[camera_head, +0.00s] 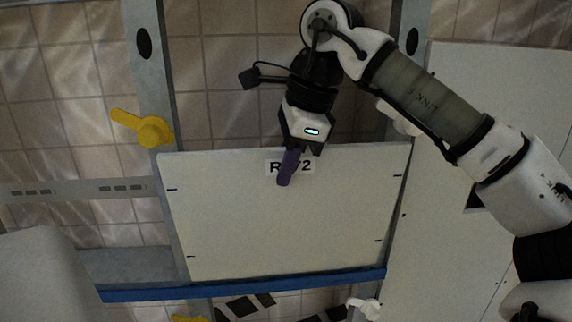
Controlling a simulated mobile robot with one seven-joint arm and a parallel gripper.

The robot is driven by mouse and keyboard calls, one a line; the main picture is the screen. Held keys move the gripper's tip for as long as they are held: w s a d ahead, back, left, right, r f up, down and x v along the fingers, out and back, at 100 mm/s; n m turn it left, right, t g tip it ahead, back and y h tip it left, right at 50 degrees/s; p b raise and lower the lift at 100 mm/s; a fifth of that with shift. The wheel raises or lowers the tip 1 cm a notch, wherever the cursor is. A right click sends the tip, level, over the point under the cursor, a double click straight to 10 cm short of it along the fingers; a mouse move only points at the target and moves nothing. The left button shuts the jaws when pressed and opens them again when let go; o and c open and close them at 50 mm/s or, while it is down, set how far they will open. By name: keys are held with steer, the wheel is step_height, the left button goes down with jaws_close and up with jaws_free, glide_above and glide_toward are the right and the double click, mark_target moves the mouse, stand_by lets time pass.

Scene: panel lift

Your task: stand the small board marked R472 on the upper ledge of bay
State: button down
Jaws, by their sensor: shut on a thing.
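The small board (285,225) is a pale panel with dark tick marks near its sides. My gripper (288,165) is at the middle of the board's top edge. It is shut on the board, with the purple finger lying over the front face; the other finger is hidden. The board is close to upright between two grey posts. Its lower edge is just above or on a ledge with a blue front edge (250,288); I cannot tell whether they touch.
A yellow knob (150,131) sits on the left post (148,75), beside the board's upper left corner. A large pale panel (445,220) stands at the right, partly behind my arm. A white fitting (366,306) and dark patches (240,306) are below the ledge. A tiled wall is behind.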

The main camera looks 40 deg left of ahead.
steer(key=shift+w+a+r+g+h, duration=0.2)
steer(key=shift+w+a+g+h, duration=0.1)
steer(key=shift+w+a, duration=0.6)
steer(key=shift+a, duration=0.2)
steer(key=shift+w+a, duration=0.2)
steer(key=shift+a, duration=0.05)
steer(key=shift+f, duration=1.3)
stand_by(3.5)
steer(key=shift+a+g, duration=0.15)
steer(key=shift+g, duration=0.15)
stand_by(0.4)
stand_by(0.5)
steer(key=c, duration=1.4)
jaws_free()
